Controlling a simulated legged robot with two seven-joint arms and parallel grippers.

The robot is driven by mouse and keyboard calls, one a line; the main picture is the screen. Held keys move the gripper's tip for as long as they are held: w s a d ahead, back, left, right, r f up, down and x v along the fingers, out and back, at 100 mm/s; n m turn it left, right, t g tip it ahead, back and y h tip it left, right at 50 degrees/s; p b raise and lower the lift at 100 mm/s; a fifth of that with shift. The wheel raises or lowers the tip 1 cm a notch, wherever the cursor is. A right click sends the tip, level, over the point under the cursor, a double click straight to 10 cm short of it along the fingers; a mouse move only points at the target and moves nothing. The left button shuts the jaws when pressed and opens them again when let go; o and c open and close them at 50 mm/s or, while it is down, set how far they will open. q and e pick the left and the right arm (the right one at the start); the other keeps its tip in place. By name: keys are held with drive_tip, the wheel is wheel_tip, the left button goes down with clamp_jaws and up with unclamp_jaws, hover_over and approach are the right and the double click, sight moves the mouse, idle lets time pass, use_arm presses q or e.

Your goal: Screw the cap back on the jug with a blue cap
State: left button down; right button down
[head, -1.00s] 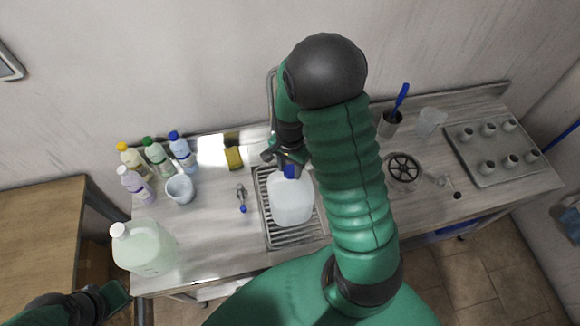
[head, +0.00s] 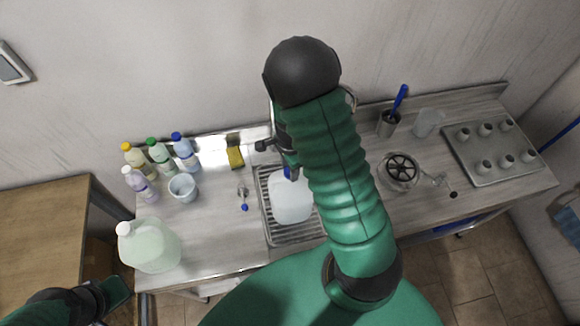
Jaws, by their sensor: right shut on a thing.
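The translucent white jug (head: 291,200) stands on the slatted drain rack in the middle of the counter. Its blue cap (head: 287,173) shows at the neck, partly hidden by my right gripper. My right gripper (head: 286,165) is over the top of the jug, shut on the blue cap; its fingers are mostly hidden behind my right arm. I cannot tell how the cap sits on the thread. My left gripper (head: 118,292) is at the lower left, near the counter's front corner, away from the jug; its jaws are not clear.
A pale green jug with a white cap (head: 150,248) stands at the counter's left front. Several bottles (head: 162,158), a white cup (head: 183,188) and a yellow sponge (head: 235,157) are behind it. A cup tray (head: 490,155) is at right.

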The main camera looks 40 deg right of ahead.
drive_tip(key=m+p, duration=0.2)
drive_tip(key=m, duration=0.2)
drive_tip(key=shift+f+m, duration=0.1)
drive_tip(key=shift+m, duration=0.3)
drive_tip(key=shift+p, duration=0.3)
drive_tip(key=shift+m+p, duration=0.45)
drive_tip(key=shift+m, duration=0.15)
drive_tip(key=shift+m+p, duration=0.6)
drive_tip(key=shift+m, duration=0.5)
drive_tip(key=shift+w+m, duration=0.1)
drive_tip(key=shift+m, duration=1.1)
drive_tip(key=c, duration=1.1)
unclamp_jaws()
drive_tip(key=shift+o, duration=0.2)
drive_tip(key=shift+d, duration=0.1)
